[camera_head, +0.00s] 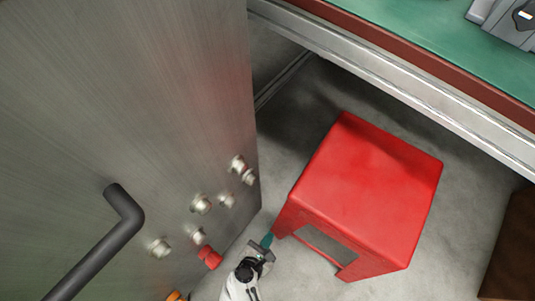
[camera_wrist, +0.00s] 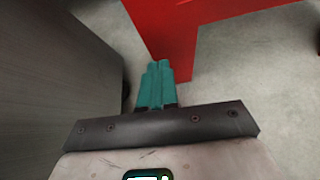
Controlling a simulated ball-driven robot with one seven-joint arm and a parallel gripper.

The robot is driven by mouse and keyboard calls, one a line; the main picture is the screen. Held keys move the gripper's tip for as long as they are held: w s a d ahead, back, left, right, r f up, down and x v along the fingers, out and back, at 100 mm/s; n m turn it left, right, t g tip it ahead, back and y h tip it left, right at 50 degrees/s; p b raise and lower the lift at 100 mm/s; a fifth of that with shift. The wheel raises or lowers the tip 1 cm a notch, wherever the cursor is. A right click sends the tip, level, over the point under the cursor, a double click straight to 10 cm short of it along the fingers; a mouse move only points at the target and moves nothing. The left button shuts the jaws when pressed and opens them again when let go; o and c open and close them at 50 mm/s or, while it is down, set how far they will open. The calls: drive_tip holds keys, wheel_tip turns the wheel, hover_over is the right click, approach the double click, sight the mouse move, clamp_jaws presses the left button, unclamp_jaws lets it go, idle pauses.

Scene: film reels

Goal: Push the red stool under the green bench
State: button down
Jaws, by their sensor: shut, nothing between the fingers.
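The red stool (camera_head: 369,190) stands upright on the grey floor in the head view, in front of the green bench. The green bench (camera_head: 430,50) runs along the top right, with a reddish-brown edge and a metal rail below it. My gripper (camera_head: 268,240) is low, by the stool's near left leg, with its teal fingers shut and empty. In the wrist view the shut fingers (camera_wrist: 156,78) point at a leg of the red stool (camera_wrist: 165,35). I cannot tell whether they touch it.
A large brushed-metal cabinet (camera_head: 130,100) with a black handle (camera_head: 95,245) and several knobs stands close on the left of my gripper. A brown object (camera_head: 512,250) is at the right edge. The floor (camera_head: 460,250) between stool and brown object is clear.

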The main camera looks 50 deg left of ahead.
sight(281, 227)
idle(0.8)
drive_tip(key=shift+w+a, duration=0.85)
drive_tip(key=shift+w, duration=6.25)
drive_tip(key=shift+s+d+r+p, duration=0.15)
drive_tip(key=shift+s+r+p, duration=0.25)
drive_tip(key=shift+s, duration=0.8)
drive_tip(key=shift+s+d+r+p, duration=0.15)
drive_tip(key=shift+s+r+p, duration=0.15)
drive_tip(key=shift+s, duration=0.9)
drive_tip(key=shift+s+d+r+p, duration=0.15)
drive_tip(key=shift+s+r+p, duration=0.25)
drive_tip(key=shift+s, duration=0.8)
drive_tip(key=shift+f, duration=0.1)
